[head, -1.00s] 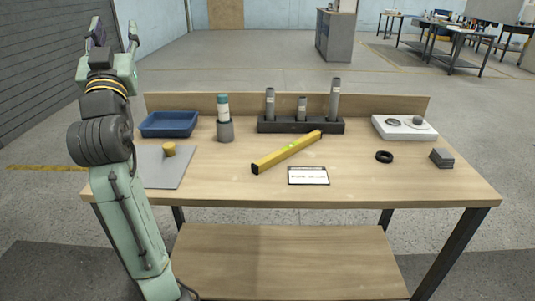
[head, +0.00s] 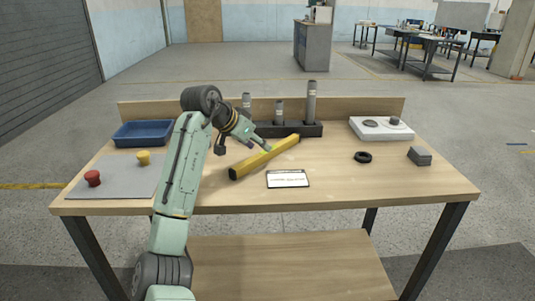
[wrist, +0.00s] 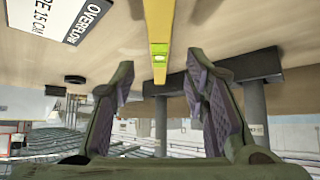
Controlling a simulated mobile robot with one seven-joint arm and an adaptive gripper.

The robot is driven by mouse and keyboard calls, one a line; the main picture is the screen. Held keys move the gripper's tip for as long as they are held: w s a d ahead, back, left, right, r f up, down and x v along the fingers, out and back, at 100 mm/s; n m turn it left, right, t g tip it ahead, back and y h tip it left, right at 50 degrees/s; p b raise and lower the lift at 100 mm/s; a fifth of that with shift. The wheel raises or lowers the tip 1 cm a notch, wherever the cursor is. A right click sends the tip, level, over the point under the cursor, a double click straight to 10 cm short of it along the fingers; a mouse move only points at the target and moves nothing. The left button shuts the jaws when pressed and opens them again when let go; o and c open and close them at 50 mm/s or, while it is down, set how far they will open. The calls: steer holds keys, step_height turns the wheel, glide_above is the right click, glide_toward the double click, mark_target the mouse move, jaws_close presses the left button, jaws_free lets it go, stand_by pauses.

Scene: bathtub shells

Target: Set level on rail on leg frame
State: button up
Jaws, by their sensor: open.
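The yellow level (head: 264,158) lies diagonally on the table, its green vial near the middle. It also shows in the wrist view (wrist: 157,25), between and beyond my fingers. My gripper (head: 260,146) is open and empty, just above and behind the level's middle in the head view. In the wrist view, my two fingers (wrist: 160,80) stand wide apart with the level's vial in line with the gap. A black base (head: 292,130) with three upright grey posts stands behind the level; I cannot tell whether it is the leg frame, and no separate rail is clear.
A blue tray (head: 143,133) and a grey plate with red (head: 93,178) and yellow (head: 144,158) knobs are on the left. A white label card (head: 288,179) lies in front of the level. A black ring (head: 363,157), grey block (head: 419,156) and white panel (head: 381,128) are on the right.

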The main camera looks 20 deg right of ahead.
mark_target(269, 154)
steer(key=shift+p+x, duration=0.75)
steer(key=shift+x, duration=1.9)
steer(key=shift+c, duration=0.6)
steer(key=shift+r, duration=0.1)
jaws_close()
